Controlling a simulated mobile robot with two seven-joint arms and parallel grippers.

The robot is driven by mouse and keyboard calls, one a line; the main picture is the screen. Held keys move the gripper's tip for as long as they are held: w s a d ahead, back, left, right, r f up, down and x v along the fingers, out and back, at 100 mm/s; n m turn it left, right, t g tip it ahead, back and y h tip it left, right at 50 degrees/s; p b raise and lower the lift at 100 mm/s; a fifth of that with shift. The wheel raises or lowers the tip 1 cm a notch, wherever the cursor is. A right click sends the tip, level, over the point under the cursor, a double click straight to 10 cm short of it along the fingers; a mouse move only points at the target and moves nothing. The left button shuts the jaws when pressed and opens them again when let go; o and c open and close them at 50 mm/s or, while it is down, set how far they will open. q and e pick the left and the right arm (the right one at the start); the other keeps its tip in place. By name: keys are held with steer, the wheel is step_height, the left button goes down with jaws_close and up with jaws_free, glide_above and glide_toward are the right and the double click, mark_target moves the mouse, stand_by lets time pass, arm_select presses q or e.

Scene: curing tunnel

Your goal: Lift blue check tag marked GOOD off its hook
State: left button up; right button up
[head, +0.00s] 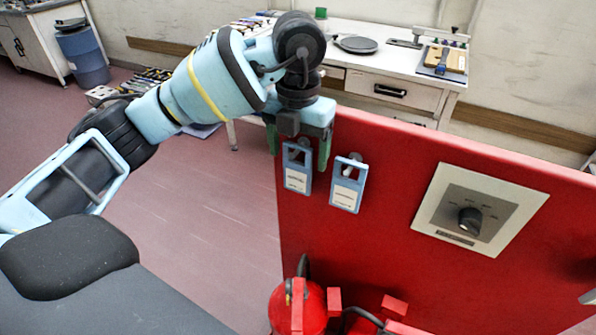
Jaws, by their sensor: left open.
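Two blue tags with white labels hang side by side on the red panel (400,240). The left tag (297,168) hangs at the panel's left edge, and the right tag (347,184) hangs from a hook a little to its right. The print on both labels is too small to read, so I cannot tell which one says GOOD. My left gripper (299,160) is open, pointing down, with its green fingers on either side of the left tag's upper part. I cannot tell whether the fingers touch the tag. The left tag's hook is hidden behind the gripper. My right gripper is not in view.
A rotary knob (470,220) on a pale plate is on the panel to the right. A red extinguisher (302,307) stands low in front of the panel. A white workbench (390,70) with tools is behind. Open floor (200,220) lies left of the panel.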

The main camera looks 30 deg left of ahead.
arm_select(q)
steer(key=shift+f, duration=0.65)
steer(key=shift+c, duration=0.2)
